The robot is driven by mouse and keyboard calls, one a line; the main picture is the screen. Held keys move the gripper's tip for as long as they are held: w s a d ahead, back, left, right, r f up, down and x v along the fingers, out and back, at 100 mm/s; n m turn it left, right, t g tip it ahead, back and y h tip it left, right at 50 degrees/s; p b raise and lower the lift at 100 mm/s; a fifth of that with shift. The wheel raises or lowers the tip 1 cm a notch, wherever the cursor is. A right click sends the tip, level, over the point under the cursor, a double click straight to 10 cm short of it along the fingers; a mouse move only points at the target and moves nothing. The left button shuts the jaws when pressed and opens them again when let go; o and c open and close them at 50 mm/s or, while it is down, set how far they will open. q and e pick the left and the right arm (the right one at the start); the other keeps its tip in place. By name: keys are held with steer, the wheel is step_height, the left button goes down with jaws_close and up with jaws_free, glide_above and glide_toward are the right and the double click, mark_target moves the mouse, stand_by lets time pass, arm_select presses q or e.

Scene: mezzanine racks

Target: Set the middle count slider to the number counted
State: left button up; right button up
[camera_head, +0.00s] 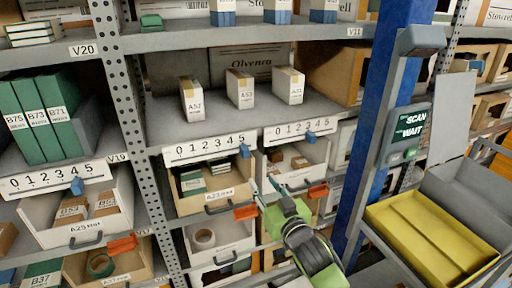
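The middle count scale (209,150) is a white strip numbered 0 to 5 on the shelf edge above the bin labelled A23 (216,199). Its blue slider (244,151) sits at the right end, by the 5. The bin stands partly pulled out and holds a few green and white boxes (219,167); its depths are partly hidden. My green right gripper (264,184) is right of this bin, below and right of the slider and apart from it. Its thin grey fingers look spread, with nothing between them. My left gripper is not in view.
A left scale (55,180) has its slider near 4, a right scale (300,129) near 3. Three white boxes (240,88) stand on the shelf above. A blue post (378,110) and a yellow tray (432,240) are at right. Orange tabs stick out from bins.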

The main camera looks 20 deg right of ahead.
mark_target(246, 154)
steer(key=w+p, duration=0.1)
steer(key=w, duration=0.3)
steer(key=w+r, duration=0.1)
steer(key=w, duration=0.3)
steer(key=w+r+p, duration=0.1)
steer(key=w, duration=0.3)
steer(key=shift+w+a+p, duration=0.1)
steer(key=shift+a+p, duration=0.2)
steer(key=shift+a, duration=0.05)
steer(key=shift+w, duration=0.75)
jaws_close()
